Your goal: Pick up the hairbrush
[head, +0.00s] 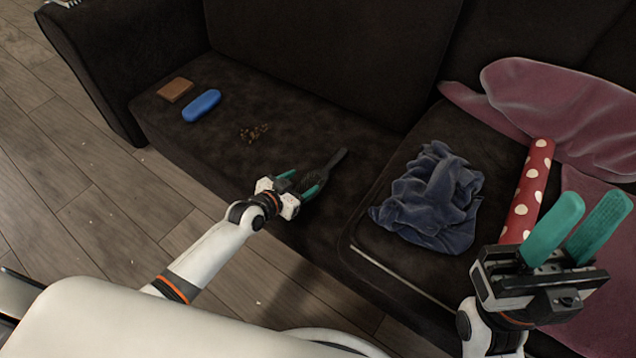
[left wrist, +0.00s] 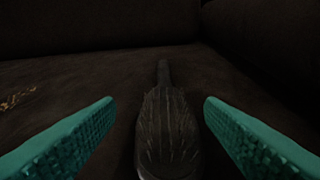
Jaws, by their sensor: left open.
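The dark hairbrush (head: 337,160) lies on the left seat cushion of the dark sofa. In the head view its handle points up and to the right, away from me. My left gripper (head: 300,182) is open at the bristle end, with its teal fingers pointing toward the brush. In the left wrist view the hairbrush (left wrist: 167,120) lies between the two open fingers (left wrist: 160,125), its head near and its handle far. Neither finger visibly touches it. My right gripper (head: 590,225) is open and empty at the right, above the sofa's right side.
A blue case (head: 201,105), a brown wallet-like item (head: 175,90) and small brown crumbs (head: 254,132) lie on the left cushion (head: 300,110). A crumpled blue cloth (head: 430,200), a red polka-dot roll (head: 527,190) and a mauve blanket (head: 560,110) lie to the right.

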